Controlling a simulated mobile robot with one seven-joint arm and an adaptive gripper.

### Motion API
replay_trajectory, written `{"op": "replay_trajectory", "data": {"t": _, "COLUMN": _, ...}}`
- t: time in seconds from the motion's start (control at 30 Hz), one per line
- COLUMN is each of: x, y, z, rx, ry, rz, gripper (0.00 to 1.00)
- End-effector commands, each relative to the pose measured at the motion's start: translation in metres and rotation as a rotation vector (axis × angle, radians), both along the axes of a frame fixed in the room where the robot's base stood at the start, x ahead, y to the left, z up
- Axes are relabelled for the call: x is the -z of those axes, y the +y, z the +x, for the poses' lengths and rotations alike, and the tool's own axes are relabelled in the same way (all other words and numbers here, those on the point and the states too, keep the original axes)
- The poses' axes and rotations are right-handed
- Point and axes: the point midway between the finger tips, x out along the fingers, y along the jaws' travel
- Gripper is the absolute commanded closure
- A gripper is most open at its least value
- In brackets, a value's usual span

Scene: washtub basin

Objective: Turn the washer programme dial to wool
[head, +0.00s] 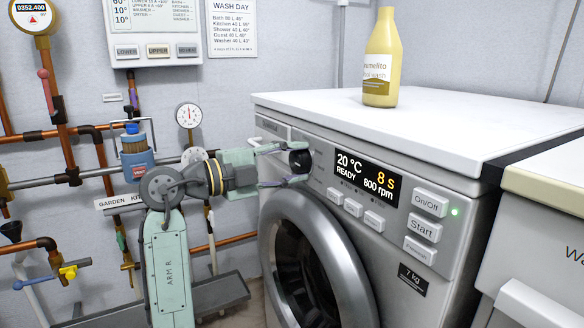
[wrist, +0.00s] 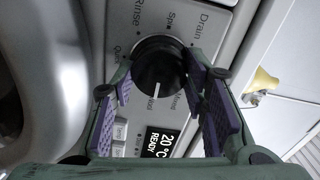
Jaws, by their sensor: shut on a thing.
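The black programme dial (head: 300,159) is on the left of the front washer's control panel. In the wrist view, the dial (wrist: 160,66) has a white pointer line running down towards the temperature display. Labels Rinse, Spin and Drain show above it. My gripper (head: 290,166) is shut on the dial, one finger on each side, in the wrist view too (wrist: 160,80).
The round door (head: 338,258) is just below the dial. Small buttons (head: 353,207) sit right of the dial, under the display; On/Off and Start are farther right. A yellow bottle (head: 381,62) stands on the washer top. Pipes and gauges line the wall at left.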

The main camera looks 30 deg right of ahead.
Motion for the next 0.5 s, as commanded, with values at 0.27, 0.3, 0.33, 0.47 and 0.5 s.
{"op": "replay_trajectory", "data": {"t": 0.27, "x": 0.0002, "y": 0.0001, "z": -0.0003, "rx": 0.001, "ry": -0.010, "rz": 0.000, "gripper": 0.87}}
{"op": "replay_trajectory", "data": {"t": 0.3, "x": 0.0002, "y": 0.0001, "z": -0.0003, "rx": 0.001, "ry": -0.010, "rz": 0.000, "gripper": 0.87}}
{"op": "replay_trajectory", "data": {"t": 0.33, "x": 0.0002, "y": 0.0001, "z": -0.0003, "rx": 0.001, "ry": -0.010, "rz": 0.000, "gripper": 0.87}}
{"op": "replay_trajectory", "data": {"t": 0.47, "x": 0.0002, "y": 0.0001, "z": -0.0003, "rx": 0.001, "ry": -0.010, "rz": 0.000, "gripper": 0.59}}
{"op": "replay_trajectory", "data": {"t": 0.5, "x": 0.0002, "y": 0.0001, "z": -0.0003, "rx": 0.001, "ry": -0.010, "rz": 0.000, "gripper": 0.56}}
